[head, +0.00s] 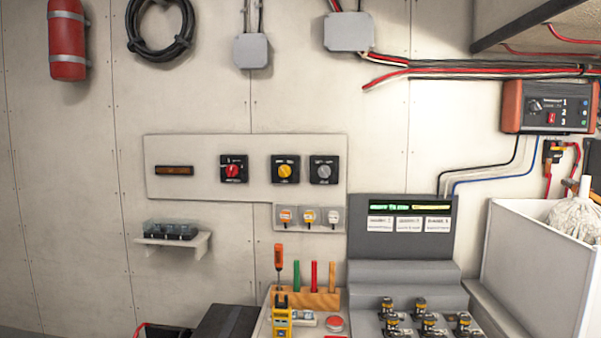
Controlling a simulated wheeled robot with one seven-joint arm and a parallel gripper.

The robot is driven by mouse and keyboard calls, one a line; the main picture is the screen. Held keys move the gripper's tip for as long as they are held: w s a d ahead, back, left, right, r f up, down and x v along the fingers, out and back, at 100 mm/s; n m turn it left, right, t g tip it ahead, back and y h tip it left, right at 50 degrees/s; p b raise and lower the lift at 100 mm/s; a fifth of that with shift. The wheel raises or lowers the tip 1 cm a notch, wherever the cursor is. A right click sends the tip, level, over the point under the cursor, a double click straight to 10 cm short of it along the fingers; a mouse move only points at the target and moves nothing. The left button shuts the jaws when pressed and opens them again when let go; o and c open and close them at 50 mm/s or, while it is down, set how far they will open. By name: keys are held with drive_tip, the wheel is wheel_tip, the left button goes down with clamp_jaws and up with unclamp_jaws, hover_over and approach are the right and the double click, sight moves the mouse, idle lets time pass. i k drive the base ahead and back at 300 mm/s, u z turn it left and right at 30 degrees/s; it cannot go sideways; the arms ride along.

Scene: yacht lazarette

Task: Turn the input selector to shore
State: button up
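A pale panel (200,187) on the wall carries three rotary switches on black square plates. The left one has a red knob (232,169), the middle one a yellow knob (285,170), and the right one a grey knob (323,171). Small marks ring each knob, but they are too small to read, so I cannot tell which is the input selector or which position is shore. My gripper is not in view.
Below are a small shelf (172,239), a plate of small switches (308,229), a tool rack (307,298) with upright tools, and a grey console (402,268). A white bin (527,275) stands right. Space before the panel looks clear.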

sight(324, 172)
drive_tip(key=u, duration=0.7)
drive_tip(key=i, duration=0.8)
drive_tip(key=u, duration=0.15)
